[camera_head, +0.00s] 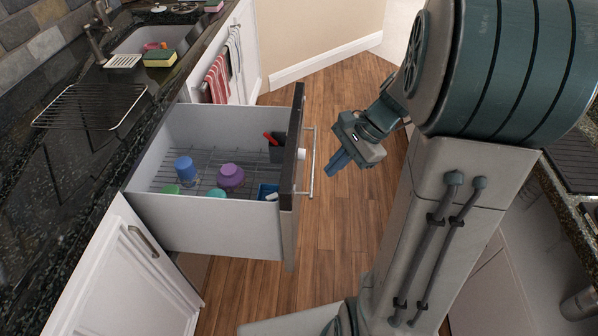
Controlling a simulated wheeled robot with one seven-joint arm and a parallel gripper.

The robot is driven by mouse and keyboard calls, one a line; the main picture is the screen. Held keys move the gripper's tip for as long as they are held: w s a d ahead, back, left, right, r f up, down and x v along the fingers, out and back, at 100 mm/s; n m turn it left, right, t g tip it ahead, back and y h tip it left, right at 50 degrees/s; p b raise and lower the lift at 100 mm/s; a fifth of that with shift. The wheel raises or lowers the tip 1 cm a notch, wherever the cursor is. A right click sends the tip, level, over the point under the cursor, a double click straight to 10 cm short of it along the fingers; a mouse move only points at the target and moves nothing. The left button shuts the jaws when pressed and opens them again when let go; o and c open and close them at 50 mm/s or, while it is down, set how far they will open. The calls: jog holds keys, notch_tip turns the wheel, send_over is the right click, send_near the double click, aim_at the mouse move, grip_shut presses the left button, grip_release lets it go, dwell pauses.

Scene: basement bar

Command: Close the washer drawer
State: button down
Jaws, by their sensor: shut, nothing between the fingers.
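The washer drawer (207,238) is pulled out from under the dark counter, its inside showing. It holds a wire rack with a blue cup (184,168), a purple bowl (230,177) and a few other small items. Its dark front panel (291,165) carries a vertical-looking metal bar handle (311,165) on the outer side. My gripper (337,163) is shut and empty. It is to the right of the drawer front, close to the handle in the picture, and appears apart from it.
A granite counter (72,190) with a sink (150,38), sponge (160,58) and wire rack (90,106) runs along the left. White cabinets (124,275) flank the drawer. Wooden floor (335,225) is open in front of the drawer. Another counter stands at the far right.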

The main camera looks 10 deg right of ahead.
aim_at(311, 189)
jog(key=w+d+f+m+t+y+b, duration=0.1)
jog(key=w+d+f+m+b, duration=0.1)
jog(key=w+d+f+m, duration=0.3)
jog(key=w+d+f+m+t+y+b, duration=0.1)
jog(key=d+f+m+b, duration=0.15)
jog(key=f, duration=0.45)
jog(key=x, duration=0.4)
jog(key=a+r+b+x, duration=0.1)
jog(key=x, duration=0.3)
jog(key=b+x, duration=0.1)
jog(key=x, duration=0.3)
jog(key=shift+w+a+r, duration=0.3)
jog(key=shift+a, duration=0.1)
jog(key=shift+w+a, duration=0.2)
jog(key=shift+a, duration=0.25)
